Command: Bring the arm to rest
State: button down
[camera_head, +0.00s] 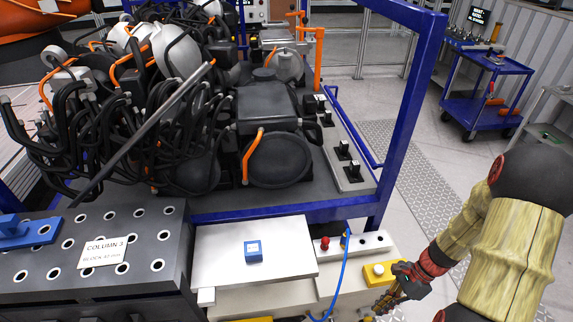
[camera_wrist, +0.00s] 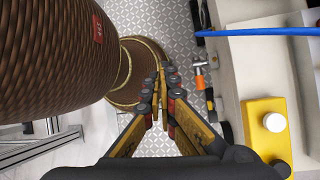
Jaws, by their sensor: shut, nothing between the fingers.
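My gripper (camera_head: 386,303) is at the lower right of the head view, low beside the right end of the pale bench with the yellow button box. The arm comes down to it from the right edge. In the wrist view my gripper (camera_wrist: 163,80) points up the picture, its two yellow-and-black fingers together at the tips. Nothing shows between them. Patterned floor lies beyond the fingertips. The fingers do not appear to touch anything.
The yellow button box (camera_head: 380,273) stands close to my gripper; it shows right in the wrist view (camera_wrist: 266,128). A blue cable (camera_head: 336,280) hangs nearby. The drive unit (camera_head: 275,140) sits inside a blue frame (camera_head: 405,110). Free floor (camera_head: 425,165) lies before a blue cart (camera_head: 485,90).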

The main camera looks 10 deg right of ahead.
jog(key=s+a+r+n+t+h, duration=0.1)
jog(key=a+r+n, duration=0.3)
jog(key=r, duration=0.8)
jog(key=s+a+r+n+t+h, duration=0.2)
jog(key=a+r+n+t+h, duration=0.1)
jog(key=r+n, duration=0.6)
jog(key=s+a+r+n+t+h, duration=0.2)
jog(key=a+r+n, duration=0.4)
jog(key=r, duration=0.9)
jog(key=shift+a+r+t, duration=0.2)
jog(key=shift+a+t, duration=0.5)
jog(key=shift+a, duration=0.05)
